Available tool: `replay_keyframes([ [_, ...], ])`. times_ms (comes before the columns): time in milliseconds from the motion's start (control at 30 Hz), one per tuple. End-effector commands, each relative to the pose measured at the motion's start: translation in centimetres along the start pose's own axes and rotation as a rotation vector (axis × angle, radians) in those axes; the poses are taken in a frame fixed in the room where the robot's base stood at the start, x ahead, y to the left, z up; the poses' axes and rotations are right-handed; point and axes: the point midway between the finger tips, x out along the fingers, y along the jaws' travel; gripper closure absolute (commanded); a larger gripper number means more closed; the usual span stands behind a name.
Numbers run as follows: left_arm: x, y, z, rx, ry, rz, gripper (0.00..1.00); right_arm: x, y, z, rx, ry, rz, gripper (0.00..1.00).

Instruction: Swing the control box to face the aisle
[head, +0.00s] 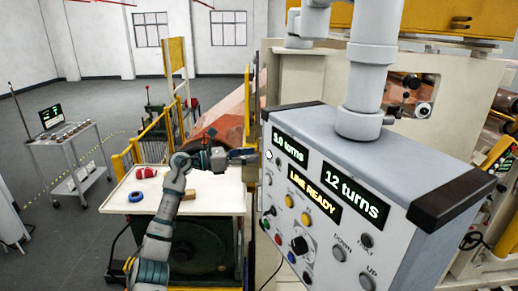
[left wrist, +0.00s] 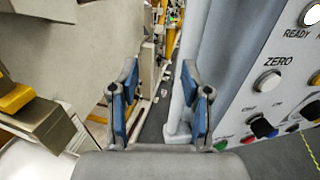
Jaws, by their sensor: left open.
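The control box (head: 345,190) is a large grey box with black end caps, hanging from a thick grey jointed arm (head: 365,75) at the right of the head view. Its front, with displays reading "LINE READY" and "12 turns", buttons and knobs, faces toward me and to the left. My left gripper (head: 243,155) is at the box's left end. In the left wrist view its two blue-padded fingers (left wrist: 162,95) are apart with a gap between them. The box's panel (left wrist: 255,60) fills the right side there, beside the right finger; contact cannot be told. My right gripper is not in view.
A white-topped table (head: 215,203) under my left arm holds a red item (head: 146,173), a blue ring (head: 136,196) and a wooden block (head: 191,194). A cart (head: 75,160) with a screen stands at left. Yellow railings (head: 150,140) stand behind the table. Open floor lies at left.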

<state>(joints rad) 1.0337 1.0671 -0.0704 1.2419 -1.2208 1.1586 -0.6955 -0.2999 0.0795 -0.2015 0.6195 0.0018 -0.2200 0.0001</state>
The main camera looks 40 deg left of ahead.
Motion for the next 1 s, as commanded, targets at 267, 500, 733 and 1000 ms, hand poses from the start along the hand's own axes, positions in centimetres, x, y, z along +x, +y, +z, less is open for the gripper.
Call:
replay_keyframes([
  [267, 4.4, -2.4, 1.0, 0.017, 0.006, -0.006, 0.53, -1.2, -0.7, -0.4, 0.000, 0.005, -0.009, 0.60],
  [500, 4.3, -1.8, 0.7, 0.011, 0.003, -0.012, 0.53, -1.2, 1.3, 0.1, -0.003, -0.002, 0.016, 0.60],
  [733, 3.9, -1.4, 0.4, 0.008, 0.004, -0.012, 1.00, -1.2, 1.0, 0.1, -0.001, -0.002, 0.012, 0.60],
  [1000, 3.8, -1.4, 0.2, 0.009, 0.010, -0.011, 1.00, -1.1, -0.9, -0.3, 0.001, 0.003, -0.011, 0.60],
])
